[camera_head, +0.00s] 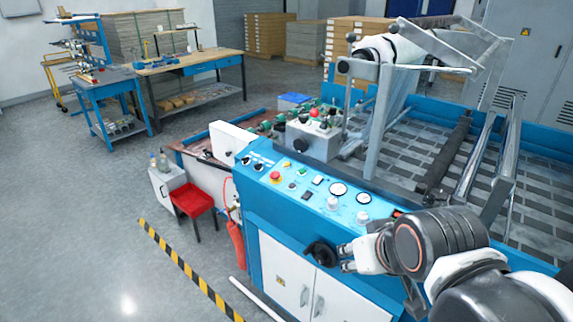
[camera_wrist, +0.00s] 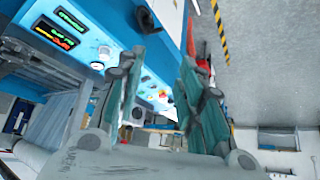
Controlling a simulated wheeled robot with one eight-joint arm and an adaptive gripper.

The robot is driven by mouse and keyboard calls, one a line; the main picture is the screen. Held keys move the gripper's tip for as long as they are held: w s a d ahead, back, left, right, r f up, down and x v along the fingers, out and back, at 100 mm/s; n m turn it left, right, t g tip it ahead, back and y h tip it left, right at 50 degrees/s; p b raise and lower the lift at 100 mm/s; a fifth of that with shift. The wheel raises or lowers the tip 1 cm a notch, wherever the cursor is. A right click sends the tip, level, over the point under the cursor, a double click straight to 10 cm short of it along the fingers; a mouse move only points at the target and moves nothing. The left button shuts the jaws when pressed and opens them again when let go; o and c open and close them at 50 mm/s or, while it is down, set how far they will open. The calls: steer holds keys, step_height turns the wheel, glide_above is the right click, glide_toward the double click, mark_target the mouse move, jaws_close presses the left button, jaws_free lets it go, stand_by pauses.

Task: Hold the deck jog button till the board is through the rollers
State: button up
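The blue control panel (camera_head: 318,192) carries a red mushroom button (camera_head: 275,176), small coloured buttons, round gauges and white knobs. I cannot tell which button is the deck jog. My gripper (camera_head: 346,258) is in front of the machine's front face, below the panel's right part, near a black handwheel (camera_head: 320,252). In the wrist view my gripper (camera_wrist: 158,62) has its two teal fingers apart, with nothing between them; the panel (camera_wrist: 100,28) shows beyond. A dark roller (camera_head: 443,158) and shiny rollers (camera_head: 482,155) cross the machine bed (camera_head: 400,147). I cannot make out a separate board.
A film roll (camera_head: 388,48) sits on the frame above the bed. A red extinguisher (camera_head: 236,245) and a red stool (camera_head: 193,199) stand left of the machine. Workbenches (camera_head: 190,64) stand behind. The floor at left is clear beyond the striped line (camera_head: 185,265).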

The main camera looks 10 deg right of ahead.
jaws_close()
stand_by(1.0)
